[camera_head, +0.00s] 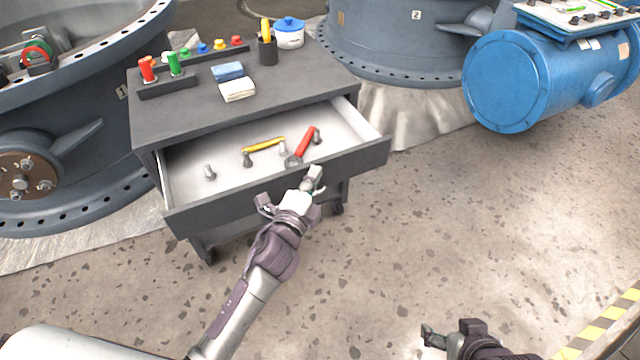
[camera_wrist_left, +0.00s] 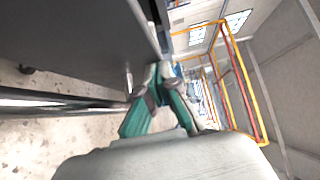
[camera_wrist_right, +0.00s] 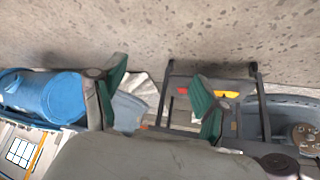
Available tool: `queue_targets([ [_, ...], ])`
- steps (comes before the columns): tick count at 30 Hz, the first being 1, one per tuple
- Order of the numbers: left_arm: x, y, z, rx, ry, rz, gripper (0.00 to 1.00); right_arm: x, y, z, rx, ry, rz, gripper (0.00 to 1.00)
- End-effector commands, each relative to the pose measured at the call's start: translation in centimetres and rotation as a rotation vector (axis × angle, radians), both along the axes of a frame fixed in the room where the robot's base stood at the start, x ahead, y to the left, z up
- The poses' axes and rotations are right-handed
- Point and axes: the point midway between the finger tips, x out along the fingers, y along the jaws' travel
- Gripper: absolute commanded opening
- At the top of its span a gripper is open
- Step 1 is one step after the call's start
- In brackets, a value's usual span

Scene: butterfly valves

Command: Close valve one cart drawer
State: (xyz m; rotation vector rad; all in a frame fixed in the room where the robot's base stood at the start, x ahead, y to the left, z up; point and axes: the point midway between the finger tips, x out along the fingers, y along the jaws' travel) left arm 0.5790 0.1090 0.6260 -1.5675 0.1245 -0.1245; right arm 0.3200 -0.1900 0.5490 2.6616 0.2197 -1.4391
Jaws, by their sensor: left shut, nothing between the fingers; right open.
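The dark grey cart (camera_head: 310,92) stands left of centre in the head view, with its drawer (camera_head: 362,160) pulled well open. Inside the drawer lie a red-handled tool (camera_head: 305,141), a yellow tool (camera_head: 263,145) and several grey bolts (camera_head: 209,172). My left gripper (camera_head: 313,178) is shut and empty at the outer side of the drawer front, near its middle. Whether it touches the panel is unclear. In the left wrist view its fingertips (camera_wrist_left: 160,70) meet beside a dark panel (camera_wrist_left: 80,40). My right gripper (camera_head: 434,337) is open and empty, low over the floor at the lower right.
The cart top holds a bin row (camera_head: 168,86), cloths (camera_head: 237,90), a pen cup (camera_head: 267,50) and a blue-lidded pot (camera_head: 289,35). Large valve bodies stand left (camera_head: 60,150) and behind (camera_head: 380,50). A blue tank (camera_head: 505,85) is at the right. Floor in front is clear.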

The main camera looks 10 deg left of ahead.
Motion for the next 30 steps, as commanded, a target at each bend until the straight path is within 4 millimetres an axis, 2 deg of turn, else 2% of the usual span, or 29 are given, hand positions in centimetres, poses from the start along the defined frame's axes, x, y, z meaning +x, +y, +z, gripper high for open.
queue_targets([
  [4, 3.0, 2.3, 0.3, 0.005, -0.004, 0.003, 0.00, -2.1, -0.7, -0.5, -0.022, 0.105, -0.009, 0.74],
  [9, 6.4, 4.8, 0.2, 0.005, -0.003, 0.005, 0.00, -3.0, -0.9, -0.8, -0.031, 0.148, -0.012, 0.74],
  [18, 11.1, 8.2, 0.1, 0.003, -0.002, 0.003, 0.00, -0.9, -0.2, -0.4, -0.010, 0.044, -0.002, 0.74],
  [24, 12.8, 9.3, 0.0, 0.001, -0.001, 0.002, 0.00, 0.5, 0.2, 0.2, 0.006, -0.027, 0.003, 0.74],
  [30, 13.3, 9.7, 0.0, 0.000, 0.000, 0.002, 0.00, 0.9, 0.4, 0.5, 0.012, -0.054, 0.005, 0.74],
])
